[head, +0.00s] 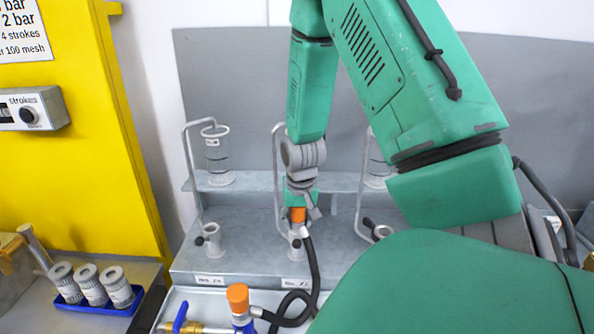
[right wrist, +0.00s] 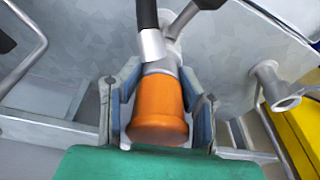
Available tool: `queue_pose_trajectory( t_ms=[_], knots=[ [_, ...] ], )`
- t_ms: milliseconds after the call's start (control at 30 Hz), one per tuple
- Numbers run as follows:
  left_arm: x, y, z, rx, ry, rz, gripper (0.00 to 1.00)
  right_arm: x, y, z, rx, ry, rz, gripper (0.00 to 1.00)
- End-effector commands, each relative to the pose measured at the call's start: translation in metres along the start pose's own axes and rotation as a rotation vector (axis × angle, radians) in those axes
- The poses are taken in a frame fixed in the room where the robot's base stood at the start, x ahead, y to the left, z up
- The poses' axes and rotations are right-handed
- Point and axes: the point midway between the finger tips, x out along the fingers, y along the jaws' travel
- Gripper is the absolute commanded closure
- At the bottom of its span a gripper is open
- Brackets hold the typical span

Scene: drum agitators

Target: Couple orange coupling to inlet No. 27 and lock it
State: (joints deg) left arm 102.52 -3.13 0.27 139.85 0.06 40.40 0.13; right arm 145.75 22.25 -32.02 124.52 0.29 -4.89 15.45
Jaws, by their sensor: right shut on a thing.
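My right gripper (head: 298,203) points down at the middle station of the grey bench. It is shut on the orange coupling (head: 298,215), whose black hose (head: 313,262) hangs off to the right. In the right wrist view the gripper (right wrist: 160,92) has one finger on each side of the orange coupling (right wrist: 158,108). The coupling's metal end points away from the gripper. The middle inlet (head: 296,240) is directly below the coupling. I cannot tell whether they are fully joined, or the lock's state. The label (head: 294,281) below is too small to read. My left gripper is out of view.
Similar inlets stand to the left (head: 211,240) and right (head: 378,231), with bent metal pipes rising beside them. An orange-topped fitting (head: 238,298) with a blue body stands in front, near looping hose. A blue tray (head: 88,308) holds grey canisters at left, beside a yellow cabinet (head: 75,130).

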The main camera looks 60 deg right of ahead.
Motion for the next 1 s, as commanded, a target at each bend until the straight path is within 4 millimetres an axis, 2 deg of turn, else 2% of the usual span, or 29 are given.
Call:
queue_pose_trajectory(
  t_ms=[200,233,267,300,867,1000],
  knots=[
    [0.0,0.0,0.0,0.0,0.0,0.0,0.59,0.0,0.0,0.0,0.0,0.001,0.0,1.0],
    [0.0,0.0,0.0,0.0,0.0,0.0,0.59,0.0,0.0,0.0,0.0,0.001,-0.001,0.59],
    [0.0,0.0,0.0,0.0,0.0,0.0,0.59,0.0,0.0,0.0,0.0,0.001,-0.001,0.48],
    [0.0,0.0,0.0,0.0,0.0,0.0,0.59,0.0,0.0,0.0,0.0,0.001,0.0,0.45],
    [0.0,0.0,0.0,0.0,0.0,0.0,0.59,0.0,0.0,0.0,0.0,-0.001,0.0,0.43],
    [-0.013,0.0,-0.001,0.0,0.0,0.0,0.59,-0.012,0.0,-0.002,0.0,-0.001,0.0,0.43]
  ],
)
